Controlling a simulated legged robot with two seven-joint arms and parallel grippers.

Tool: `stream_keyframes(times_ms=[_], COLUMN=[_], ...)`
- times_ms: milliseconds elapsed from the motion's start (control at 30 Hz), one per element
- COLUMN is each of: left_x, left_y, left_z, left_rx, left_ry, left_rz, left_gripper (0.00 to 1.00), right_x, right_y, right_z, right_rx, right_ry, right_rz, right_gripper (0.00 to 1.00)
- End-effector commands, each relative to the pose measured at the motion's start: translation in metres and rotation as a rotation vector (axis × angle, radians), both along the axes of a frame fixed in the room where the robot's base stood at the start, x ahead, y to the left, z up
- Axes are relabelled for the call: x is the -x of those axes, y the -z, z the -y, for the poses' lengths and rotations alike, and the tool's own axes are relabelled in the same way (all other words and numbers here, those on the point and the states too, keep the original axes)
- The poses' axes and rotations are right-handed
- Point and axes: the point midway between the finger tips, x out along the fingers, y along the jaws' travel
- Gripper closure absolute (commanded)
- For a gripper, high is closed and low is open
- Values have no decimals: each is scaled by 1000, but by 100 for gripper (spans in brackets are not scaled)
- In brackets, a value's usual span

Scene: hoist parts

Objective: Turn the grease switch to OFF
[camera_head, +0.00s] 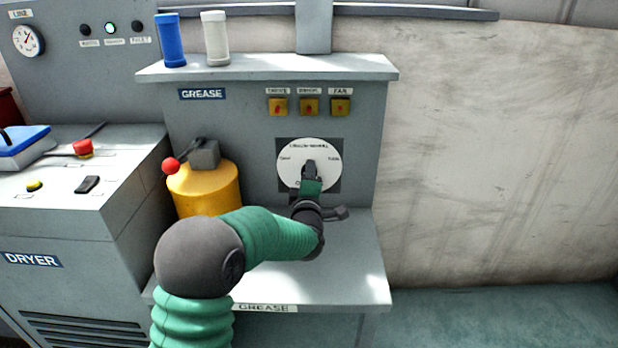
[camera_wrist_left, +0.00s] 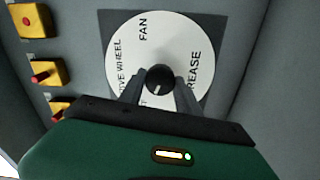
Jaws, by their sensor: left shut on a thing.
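A round white dial plate (camera_head: 291,158) sits on the grey panel of the grease station, with words around its rim. In the left wrist view the plate (camera_wrist_left: 128,50) reads FAN, GREASE and part of a word ending in WHEEL; I cannot read an OFF mark. A black knob (camera_wrist_left: 160,78) is at its centre, with a short pale line on its face pointing down and slightly left in that view. My left gripper (camera_head: 311,173) is shut on this knob, one finger on each side; its fingertips also show in the left wrist view (camera_wrist_left: 161,88). The gripper hides the plate's lower part.
Small yellow switches (camera_head: 309,106) sit in a row above the dial. A grey shelf (camera_head: 350,275) juts out below. Blue (camera_head: 170,40) and white (camera_head: 215,38) cylinders stand on the top ledge.

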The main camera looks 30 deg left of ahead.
Motion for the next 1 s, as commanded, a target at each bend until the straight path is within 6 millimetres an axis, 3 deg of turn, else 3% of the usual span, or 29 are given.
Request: stream_keyframes(times_ms=[267,300,467,800,1000], left_x=[1,1,1,4,37], left_y=[5,5,4,1,-2], left_z=[-1,-1,-1,2,23], left_rx=[7,8,5,2,3], left_ry=[-3,-3,-3,-1,0], left_rz=[-8,-9,-7,-3,-5], left_gripper=[100,58,39,39,39], right_x=[0,0,0,0,0], right_y=[0,0,0,-2,-16], right_z=[0,0,0,0,0], right_rx=[0,0,0,0,0], right_ry=[0,0,0,0,0], right_rz=[0,0,0,0,0], right_gripper=[39,39,39,39,39])
